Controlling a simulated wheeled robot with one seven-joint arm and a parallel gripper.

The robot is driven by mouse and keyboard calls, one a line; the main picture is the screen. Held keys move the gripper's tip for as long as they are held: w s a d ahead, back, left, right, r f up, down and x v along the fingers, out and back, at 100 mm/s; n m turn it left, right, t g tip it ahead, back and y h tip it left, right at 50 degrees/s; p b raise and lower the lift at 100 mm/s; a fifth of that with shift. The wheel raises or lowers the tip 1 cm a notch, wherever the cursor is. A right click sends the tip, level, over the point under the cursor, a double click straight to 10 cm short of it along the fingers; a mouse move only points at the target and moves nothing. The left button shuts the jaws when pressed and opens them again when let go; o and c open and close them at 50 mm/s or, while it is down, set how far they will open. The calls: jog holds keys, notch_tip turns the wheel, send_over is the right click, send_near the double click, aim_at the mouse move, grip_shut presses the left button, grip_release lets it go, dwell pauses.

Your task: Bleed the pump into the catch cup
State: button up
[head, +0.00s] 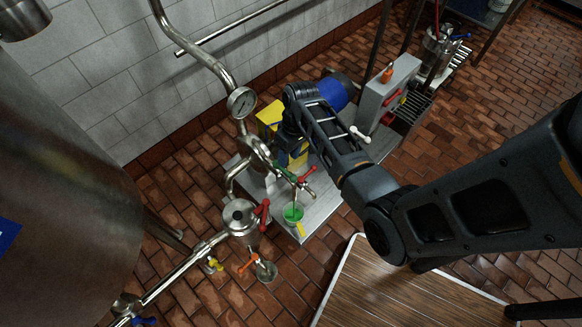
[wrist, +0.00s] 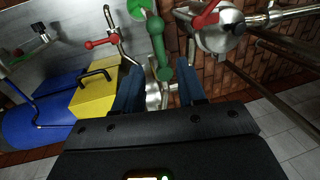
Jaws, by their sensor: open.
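The green catch cup (head: 293,213) stands on the metal base plate under a small tap with a red handle (head: 307,174). The cup's green also shows at the top edge of the wrist view (wrist: 141,7), with the red tap handle (wrist: 100,42) to its left. A green lever (wrist: 158,48) points down between the two fingers of my gripper (wrist: 160,80). The fingers are apart, with gaps on both sides of the lever; contact cannot be seen. In the head view the lever (head: 284,171) is small, and my arm hides much of the gripper.
A yellow guard (wrist: 96,94) with a black handle and the blue motor (wrist: 35,125) are close to my gripper. A red-handled valve (wrist: 212,15) and pipes are on the other side. A pressure gauge (head: 241,102) and a steel tank (head: 60,190) stand left of my arm.

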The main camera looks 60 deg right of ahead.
aim_at(286, 171)
jog(key=shift+w+a+f+b, duration=0.15)
jog(key=shift+a+f, duration=0.15)
jog(key=shift+f, duration=1.05)
jog(key=shift+s+a+f+b, duration=0.15)
jog(key=shift+a+f, duration=0.1)
jog(key=shift+f, duration=1.1)
jog(key=shift+w, duration=0.1)
jog(key=shift+c, duration=0.3)
grip_shut()
